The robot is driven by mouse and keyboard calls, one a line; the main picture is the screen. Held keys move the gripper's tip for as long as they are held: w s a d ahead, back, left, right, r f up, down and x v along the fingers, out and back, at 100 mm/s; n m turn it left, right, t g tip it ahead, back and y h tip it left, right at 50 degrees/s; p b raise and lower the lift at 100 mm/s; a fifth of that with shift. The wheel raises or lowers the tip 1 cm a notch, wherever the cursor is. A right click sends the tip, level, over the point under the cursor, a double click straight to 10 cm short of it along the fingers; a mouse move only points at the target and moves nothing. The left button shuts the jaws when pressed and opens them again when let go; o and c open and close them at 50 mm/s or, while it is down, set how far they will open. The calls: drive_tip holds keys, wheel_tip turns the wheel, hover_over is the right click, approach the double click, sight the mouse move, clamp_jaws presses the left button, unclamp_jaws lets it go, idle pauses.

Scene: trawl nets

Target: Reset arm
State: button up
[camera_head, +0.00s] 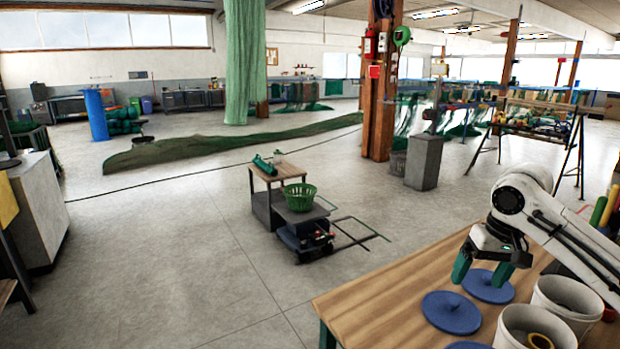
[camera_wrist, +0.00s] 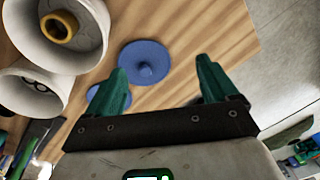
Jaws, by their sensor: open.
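My gripper (camera_head: 480,268) is at the right of the head view, above the wooden table (camera_head: 375,296). Its two green fingers are apart with nothing between them, and they also show in the wrist view (camera_wrist: 162,88). A blue disc with a knob (camera_head: 489,284) lies on the table just below and behind the fingers in the head view. Another blue disc (camera_head: 451,312) lies nearer, and it seems to be one of the two blue discs in the wrist view (camera_wrist: 144,64).
Two white buckets stand at the table's right, a near one (camera_head: 515,330) with a yellow ring (camera_head: 540,341) inside and a far one (camera_head: 582,300). A small cart with a green basket (camera_head: 300,197) stands on the floor. A wooden pillar (camera_head: 381,90) and grey bin (camera_head: 423,162) stand beyond.

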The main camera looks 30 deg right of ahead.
drive_tip(key=w+a+f+n+t+y, duration=0.1)
drive_tip(key=w+a+f+n+t, duration=0.1)
drive_tip(key=w+a, duration=0.6)
drive_tip(key=s+a+f+n+t+y, duration=0.1)
drive_tip(key=a+f, duration=0.3)
drive_tip(key=a, duration=0.6)
drive_tip(key=s+a+f+n+t+y, duration=0.15)
drive_tip(key=a+f, duration=0.35)
drive_tip(key=a, duration=0.6)
drive_tip(key=s+a+f+g+h, duration=0.1)
drive_tip(key=s+a+f+g, duration=0.25)
drive_tip(key=s+f, duration=1)
drive_tip(key=s+d+f+h, duration=0.1)
drive_tip(key=s+d, duration=0.1)
drive_tip(key=s, duration=0.6)
drive_tip(key=s+d+f+g+h, duration=0.1)
drive_tip(key=s+d+h, duration=0.1)
drive_tip(key=s, duration=0.6)
drive_tip(key=shift+s+d+n+g, duration=0.3)
drive_tip(key=shift+d+n, duration=0.1)
drive_tip(key=shift+n, duration=0.05)
